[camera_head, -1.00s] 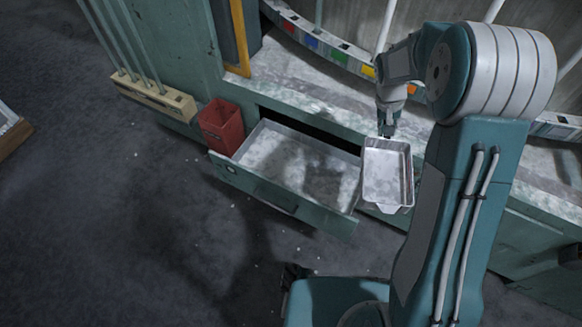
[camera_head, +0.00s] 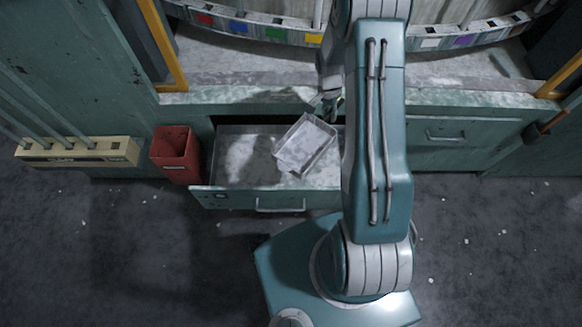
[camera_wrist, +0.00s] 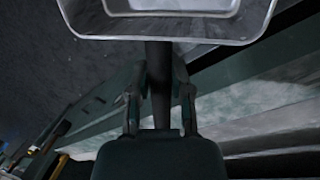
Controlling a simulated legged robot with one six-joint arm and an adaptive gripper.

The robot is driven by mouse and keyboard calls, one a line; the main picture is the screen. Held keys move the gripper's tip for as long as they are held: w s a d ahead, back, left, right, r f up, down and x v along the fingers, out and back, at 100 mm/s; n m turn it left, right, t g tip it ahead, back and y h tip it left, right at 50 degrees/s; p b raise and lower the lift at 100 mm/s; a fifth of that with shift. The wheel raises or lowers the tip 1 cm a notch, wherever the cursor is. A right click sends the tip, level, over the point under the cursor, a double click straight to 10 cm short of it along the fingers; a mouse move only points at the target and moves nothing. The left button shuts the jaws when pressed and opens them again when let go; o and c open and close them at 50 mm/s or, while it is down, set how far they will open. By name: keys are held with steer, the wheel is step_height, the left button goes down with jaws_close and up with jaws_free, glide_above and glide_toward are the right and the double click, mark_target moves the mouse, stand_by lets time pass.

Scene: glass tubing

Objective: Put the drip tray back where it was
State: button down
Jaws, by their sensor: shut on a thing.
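The drip tray (camera_head: 304,143) is a shallow, bright metal tray. In the head view it is over the open drawer (camera_head: 240,195), turned at an angle. My gripper (camera_head: 331,97) is at the tray's upper right corner, partly hidden by my arm. In the wrist view the tray (camera_wrist: 250,30) fills the top edge, and my gripper (camera_wrist: 160,68) is shut on a part at its near side. I cannot tell the exact gap between the tray and the drawer floor.
A red bin (camera_head: 175,155) stands left of the drawer. A cream rack (camera_head: 78,152) with rods is farther left. A shut drawer (camera_head: 440,133) is to the right. The worktop (camera_head: 240,72) with coloured squares along a curved rail lies behind. The floor in front is mostly clear.

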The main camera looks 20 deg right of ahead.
steer(key=s+d+f+m+t+y, duration=0.1)
steer(key=s+d+f+m, duration=0.4)
steer(key=s+f+m, duration=0.25)
steer(key=s+d+f+m+y, duration=0.2)
steer(key=s+d+f+m, duration=0.2)
steer(key=s+f+m, duration=0.4)
steer(key=w+a+f, duration=0.2)
steer(key=w+a, duration=0.5)
steer(key=a, duration=0.4)
steer(key=shift+n+t, duration=0.3)
steer(key=shift+n, duration=0.05)
steer(key=f, duration=0.4)
steer(key=d+f, duration=0.1)
steer(key=f, duration=0.1)
steer(key=shift+w, duration=0.1)
steer(key=x, duration=0.3)
steer(key=shift+d, duration=0.2)
steer(key=shift+w+f, duration=0.1)
steer(key=shift+f, duration=0.45)
steer(key=shift+d, duration=0.1)
steer(key=c, duration=0.5)
jaws_free()
steer(key=shift+c, duration=0.2)
